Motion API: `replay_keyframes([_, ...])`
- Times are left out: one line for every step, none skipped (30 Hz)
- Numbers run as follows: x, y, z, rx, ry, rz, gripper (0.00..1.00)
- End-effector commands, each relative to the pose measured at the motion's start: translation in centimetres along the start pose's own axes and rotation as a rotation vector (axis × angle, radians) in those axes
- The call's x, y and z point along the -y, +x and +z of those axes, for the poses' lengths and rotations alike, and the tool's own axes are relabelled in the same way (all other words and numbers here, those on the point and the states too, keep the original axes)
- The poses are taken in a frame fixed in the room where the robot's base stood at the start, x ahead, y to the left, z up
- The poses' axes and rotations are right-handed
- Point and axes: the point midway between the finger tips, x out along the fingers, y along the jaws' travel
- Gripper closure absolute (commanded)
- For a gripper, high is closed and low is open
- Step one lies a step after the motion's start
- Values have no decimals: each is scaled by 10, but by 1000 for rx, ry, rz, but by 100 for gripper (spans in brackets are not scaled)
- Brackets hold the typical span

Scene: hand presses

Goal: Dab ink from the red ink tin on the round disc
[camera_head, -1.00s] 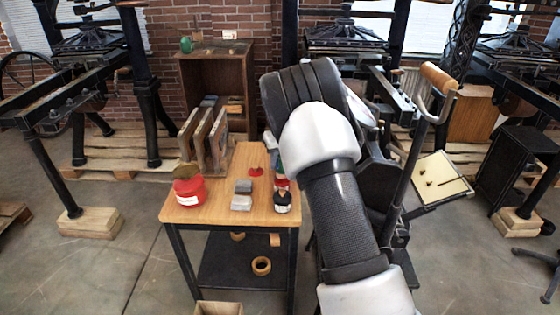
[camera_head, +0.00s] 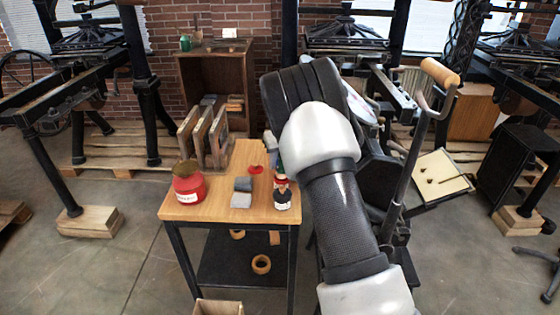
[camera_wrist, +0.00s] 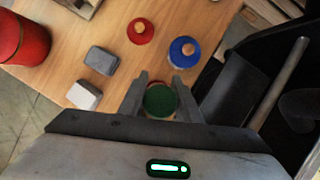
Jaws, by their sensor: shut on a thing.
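The large red tin (camera_head: 190,189) stands at the left front of the table, with an olive-brown piece on its top. It also shows at the left edge of the wrist view (camera_wrist: 22,42). My gripper (camera_wrist: 160,92) has its two fingers on either side of a green round top (camera_wrist: 160,100) and is shut on it. In the head view this green top seems to be the upper end of a stack of tins, red below and black (camera_head: 282,199) at the bottom, standing on the table. My arm hides most of the gripper there. A pale round disc behind my arm is only partly visible.
Upright boards (camera_head: 201,136) stand at the back. A black press with a long handle (camera_head: 440,74) is to the right.

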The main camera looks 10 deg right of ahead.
Motion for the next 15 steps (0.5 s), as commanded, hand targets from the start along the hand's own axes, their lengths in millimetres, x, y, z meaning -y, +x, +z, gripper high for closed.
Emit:
replay_keyframes([0,1,0,0,0,0,90])
replay_keyframes([0,1,0,0,0,0,90])
replay_keyframes([0,2,-1,0,0,0,90])
replay_keyframes([0,2,-1,0,0,0,90])
replay_keyframes([0,2,-1,0,0,0,90])
replay_keyframes([0,3,-1,0,0,0,90])
replay_keyframes([0,3,-1,0,0,0,90])
replay_keyframes([0,3,-1,0,0,0,90])
replay_keyframes([0,4,-2,0,0,0,90])
replay_keyframes([0,4,-2,0,0,0,90])
replay_keyframes([0,4,-2,0,0,0,90])
replay_keyframes([0,5,-2,0,0,0,90])
replay_keyframes([0,5,-2,0,0,0,90])
replay_keyframes([0,6,-2,0,1,0,90])
replay_keyframes([0,6,-2,0,1,0,90])
